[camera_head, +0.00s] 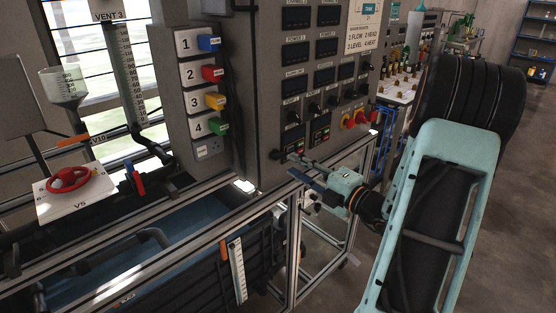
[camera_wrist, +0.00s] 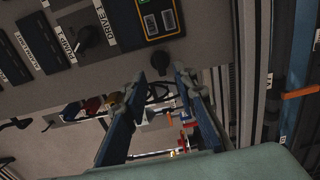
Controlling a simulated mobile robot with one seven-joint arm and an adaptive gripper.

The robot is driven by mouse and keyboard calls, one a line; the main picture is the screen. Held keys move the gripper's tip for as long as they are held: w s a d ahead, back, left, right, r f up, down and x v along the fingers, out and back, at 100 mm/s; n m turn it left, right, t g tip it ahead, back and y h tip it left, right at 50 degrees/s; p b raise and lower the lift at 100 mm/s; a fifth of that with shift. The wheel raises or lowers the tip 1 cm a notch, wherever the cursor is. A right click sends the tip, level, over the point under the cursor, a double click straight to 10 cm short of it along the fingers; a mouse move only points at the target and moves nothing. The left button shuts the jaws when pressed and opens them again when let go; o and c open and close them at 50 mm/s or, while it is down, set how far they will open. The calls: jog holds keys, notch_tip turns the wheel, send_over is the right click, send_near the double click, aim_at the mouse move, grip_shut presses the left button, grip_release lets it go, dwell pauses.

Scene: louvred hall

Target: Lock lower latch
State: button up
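A small dark knob, which may be the lower latch (camera_head: 275,154), sits at the bottom left of the grey control cabinet (camera_head: 262,100) front. My gripper (camera_head: 292,166) is just right of and below it, close to the cabinet's lower edge. In the wrist view my gripper (camera_wrist: 160,78) has its two blue fingers apart with nothing held between them. A dark stub (camera_wrist: 160,61) at the panel's edge shows just beyond and between the fingertips. It looks like the same latch, apart from the fingers as far as I can tell. Whether it is locked cannot be told.
Switches and a black rotary knob (camera_wrist: 83,39) crowd the panel above. A metal frame rail (camera_head: 190,237) runs below the cabinet, over a blue tank (camera_head: 165,228). A numbered block (camera_head: 190,90) with coloured tabs stands left. Floor (camera_head: 335,262) is open at the lower right.

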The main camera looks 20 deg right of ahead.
aim_at(280, 157)
jog(key=b+x, duration=0.2)
jog(key=x, duration=0.3)
jog(key=shift+f, duration=0.15)
jog(key=shift+w+a, duration=0.1)
jog(key=shift+w, duration=0.15)
jog(key=shift+r+p, duration=0.25)
jog(key=shift+p, duration=0.1)
jog(key=shift+f, duration=0.1)
jog(key=shift+c, duration=0.3)
grip_shut()
